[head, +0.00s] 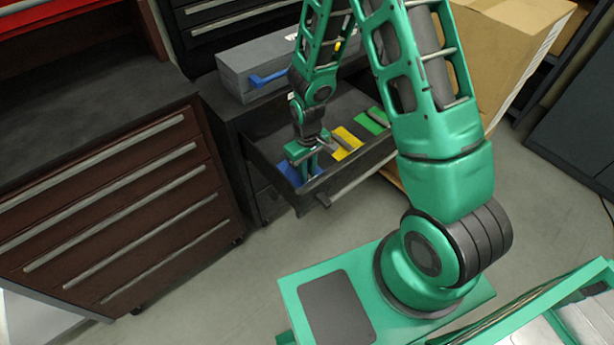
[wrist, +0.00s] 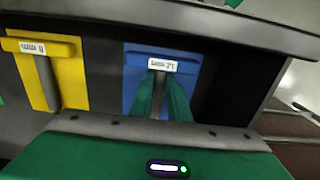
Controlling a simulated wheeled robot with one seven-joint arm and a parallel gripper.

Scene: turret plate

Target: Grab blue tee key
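A blue holder (wrist: 192,84) with a white label lies in the open drawer, and it also shows in the head view (head: 287,171). The grey bar of the blue tee key (wrist: 159,97) shows as a thin strip in the wrist view, mostly hidden by my fingers. My gripper (wrist: 161,84) points down into the drawer, with one finger on each side of this bar. The gap between the fingers is narrow. I cannot tell whether they touch the bar.
Left of it in the wrist view lies a yellow holder (wrist: 70,84) with a grey tee key. A green holder (head: 373,122) is farther along the drawer. The drawer's front wall (head: 345,168) stands close to my gripper. A grey case (head: 262,58) sits on the cabinet behind.

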